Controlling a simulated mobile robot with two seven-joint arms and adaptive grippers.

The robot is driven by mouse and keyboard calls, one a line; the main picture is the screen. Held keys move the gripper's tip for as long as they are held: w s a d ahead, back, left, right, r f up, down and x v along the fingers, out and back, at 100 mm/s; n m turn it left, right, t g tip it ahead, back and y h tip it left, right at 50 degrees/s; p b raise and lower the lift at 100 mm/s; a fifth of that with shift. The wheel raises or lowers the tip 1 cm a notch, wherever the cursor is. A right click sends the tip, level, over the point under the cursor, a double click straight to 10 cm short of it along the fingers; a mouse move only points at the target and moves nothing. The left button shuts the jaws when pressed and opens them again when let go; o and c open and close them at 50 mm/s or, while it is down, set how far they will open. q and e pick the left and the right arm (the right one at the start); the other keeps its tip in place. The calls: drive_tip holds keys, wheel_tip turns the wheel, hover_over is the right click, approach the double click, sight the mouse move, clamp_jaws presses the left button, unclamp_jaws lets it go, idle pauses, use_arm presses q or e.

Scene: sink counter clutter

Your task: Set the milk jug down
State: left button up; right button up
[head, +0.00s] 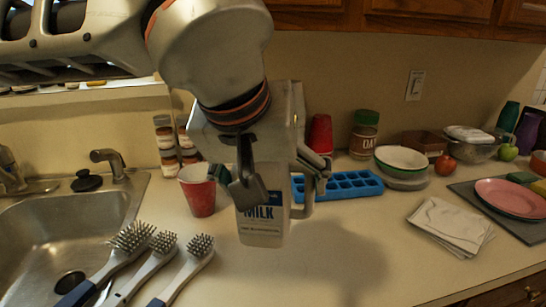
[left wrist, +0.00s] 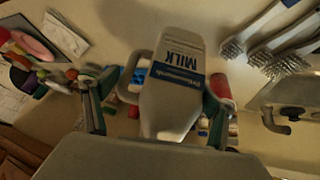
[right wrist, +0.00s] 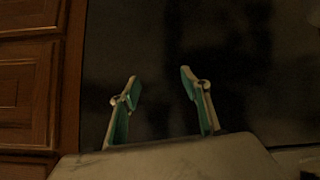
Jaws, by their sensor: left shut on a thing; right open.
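The white milk jug (head: 262,229) with a blue MILK label is upright over the front middle of the counter in the head view. My left gripper (head: 280,182) comes down from above and is shut on it, one finger at each side; the hand hides the jug's top. The left wrist view shows the jug (left wrist: 170,90) between the fingers of my left gripper (left wrist: 155,108), its handle towards the left finger. I cannot tell whether its base touches the counter. My right gripper (right wrist: 160,82) is open and empty in the right wrist view, facing a dark surface beside wooden drawers.
A red cup (head: 202,196) stands close left of the jug, and a blue ice tray (head: 350,184) lies behind right. Several brushes (head: 155,262) lie by the sink (head: 45,235). A folded cloth (head: 450,226) lies at right. Counter between jug and cloth is bare.

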sight(273, 243)
use_arm(q)
wheel_tip(273, 243, down, 6)
drive_tip(key=shift+f+b, duration=0.1)
drive_tip(key=shift+b, duration=0.35)
drive_tip(key=shift+f, duration=1.05)
wheel_tip(273, 243, down, 3)
drive_tip(key=shift+w+f+b, duration=0.1)
drive_tip(key=shift+f+b, duration=0.05)
drive_tip(key=shift+b, duration=0.25)
drive_tip(key=o, duration=2)
drive_tip(key=shift+f, duration=0.1)
use_arm(e)
drive_tip(key=shift+w+d+f, duration=0.1)
drive_tip(key=shift+d+f, duration=0.05)
drive_tip(key=shift+f, duration=0.4)
use_arm(q)
drive_tip(key=shift+o, duration=0.2)
drive_tip(key=p+v, duration=0.1)
drive_tip(key=v, duration=1)
drive_tip(key=shift+d+p, duration=0.1)
drive_tip(key=shift+p, duration=0.3)
drive_tip(key=shift+s+r, duration=0.35)
drive_tip(key=shift+s, duration=0.1)
use_arm(e)
drive_tip(key=shift+w+a+r, duration=0.1)
drive_tip(key=shift+a+r, duration=0.15)
drive_tip(key=shift+r, duration=0.5)
